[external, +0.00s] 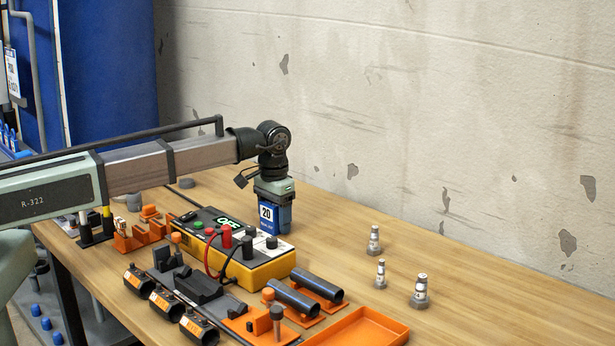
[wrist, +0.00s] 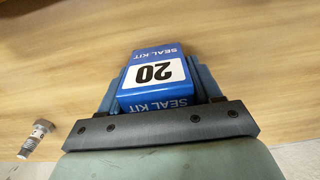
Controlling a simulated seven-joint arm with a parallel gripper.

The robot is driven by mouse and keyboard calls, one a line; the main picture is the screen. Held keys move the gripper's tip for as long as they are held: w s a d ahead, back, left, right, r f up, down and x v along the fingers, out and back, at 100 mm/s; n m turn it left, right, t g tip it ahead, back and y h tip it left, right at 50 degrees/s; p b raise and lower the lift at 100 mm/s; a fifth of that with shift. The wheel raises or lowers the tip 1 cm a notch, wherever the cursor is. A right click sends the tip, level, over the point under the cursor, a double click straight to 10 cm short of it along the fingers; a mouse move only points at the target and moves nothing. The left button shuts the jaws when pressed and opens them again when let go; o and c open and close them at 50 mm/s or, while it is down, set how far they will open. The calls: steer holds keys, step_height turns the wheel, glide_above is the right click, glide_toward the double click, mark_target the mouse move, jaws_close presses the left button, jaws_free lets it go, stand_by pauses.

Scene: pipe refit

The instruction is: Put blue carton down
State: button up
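The blue carton (external: 266,216) has a white label reading 20. In the wrist view the blue carton (wrist: 160,80) also shows the words SEAL KIT. My gripper (external: 275,207) points down behind the yellow control box, and the carton is at its end. In the wrist view my gripper (wrist: 160,85) has a blue finger on each side of the carton, close against it. The carton's lower end in the external view is partly hidden behind the yellow box, so I cannot tell if it touches the table.
The yellow control box (external: 262,272) with knobs and cables stands just in front of my gripper. Several grey fittings (external: 374,240) stand to the right. An orange tray (external: 362,330) and black pipes (external: 318,289) lie at the front. The wooden table (external: 480,270) is clear at right.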

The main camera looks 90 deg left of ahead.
steer(key=o, duration=0.4)
steer(key=shift+c, duration=0.2)
steer(key=shift+r, duration=0.15)
step_height(320, 180, up, 12)
steer(key=shift+r, duration=0.1)
stand_by(0.5)
